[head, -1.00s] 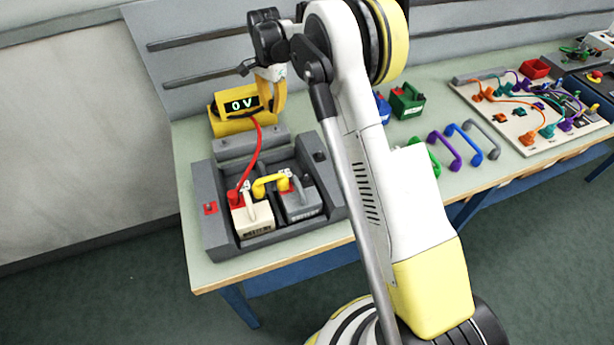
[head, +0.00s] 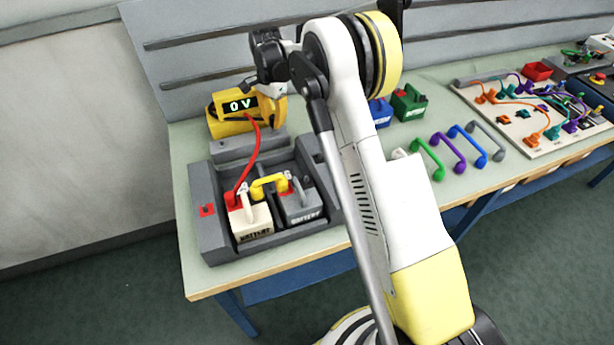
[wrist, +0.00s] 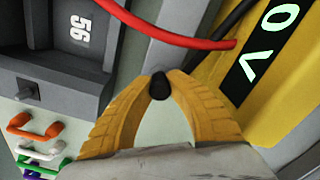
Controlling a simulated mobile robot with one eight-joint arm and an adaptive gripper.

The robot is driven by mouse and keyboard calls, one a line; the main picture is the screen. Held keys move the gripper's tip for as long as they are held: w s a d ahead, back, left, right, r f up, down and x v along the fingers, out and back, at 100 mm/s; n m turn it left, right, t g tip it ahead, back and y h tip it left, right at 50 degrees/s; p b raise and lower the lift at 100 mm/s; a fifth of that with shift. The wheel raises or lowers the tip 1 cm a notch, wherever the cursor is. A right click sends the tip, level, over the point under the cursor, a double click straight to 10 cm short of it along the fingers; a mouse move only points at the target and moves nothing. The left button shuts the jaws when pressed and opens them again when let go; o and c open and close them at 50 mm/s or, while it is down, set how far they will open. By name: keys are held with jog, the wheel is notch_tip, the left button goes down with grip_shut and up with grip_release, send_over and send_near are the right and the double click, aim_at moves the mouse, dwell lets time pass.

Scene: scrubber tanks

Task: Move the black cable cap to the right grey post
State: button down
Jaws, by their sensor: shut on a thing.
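My gripper (wrist: 160,80) has yellow fingers shut on the black cable cap (wrist: 160,88), which shows as a small dark tip between them in the wrist view. A black cable (wrist: 236,30) runs nearby, beside the yellow meter (wrist: 285,75). In the head view my wrist is over the meter (head: 230,124), which reads 0 V, and the fingers are hard to tell from its yellow body. The grey battery (head: 302,208) sits at the right in the grey tray (head: 212,238). Its right grey post is too small to make out clearly.
A white battery (head: 252,222) stands left of the grey one, with a yellow link (head: 268,183) across them. A red cable (head: 254,160) runs from the meter to the white battery. Coloured handles (head: 447,150) and a wired board (head: 530,110) lie to the right.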

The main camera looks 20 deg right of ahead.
jog(key=shift+f, duration=0.15)
dwell(0.3)
jog(key=shift+f+b, duration=0.7)
jog(key=shift+f, duration=0.2)
jog(key=c, duration=0.8)
grip_release()
jog(key=shift+c, duration=0.2)
notch_tip(320, 180, up, 9)
jog(key=p, duration=0.5)
jog(key=shift+f, duration=0.15)
